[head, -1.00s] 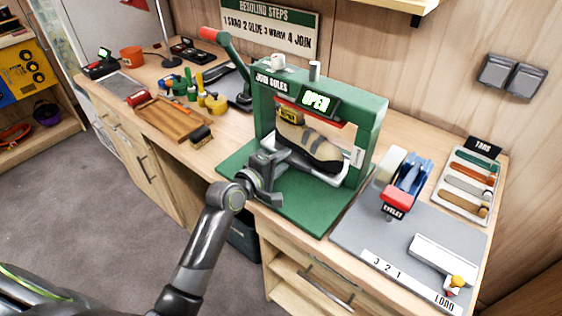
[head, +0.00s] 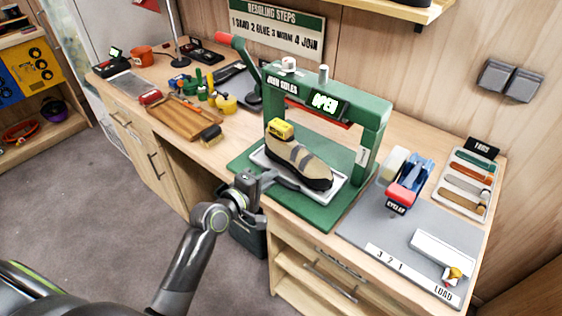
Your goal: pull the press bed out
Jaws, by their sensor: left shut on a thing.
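The green press (head: 372,113) stands on the workbench, and its small display reads OPEN. Its press bed (head: 341,184), a light grey tray, lies out in front of the frame on the green base plate (head: 322,215). A tan and black climbing shoe (head: 303,160) with a yellow block at its heel sits on the bed. My left gripper (head: 262,183) is at the bed's front left edge, shut on the bed's grey handle (head: 285,181). The fingers partly hide the handle's end. My right gripper is not in view.
Right of the press, a grey mat (head: 365,229) carries a blue and red eyelet tool (head: 405,186) and a white loading piece (head: 443,255). A tag tray (head: 468,181) lies behind. Brushes, bottles and a wooden tray (head: 183,118) are at the left. Open floor lies before the bench.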

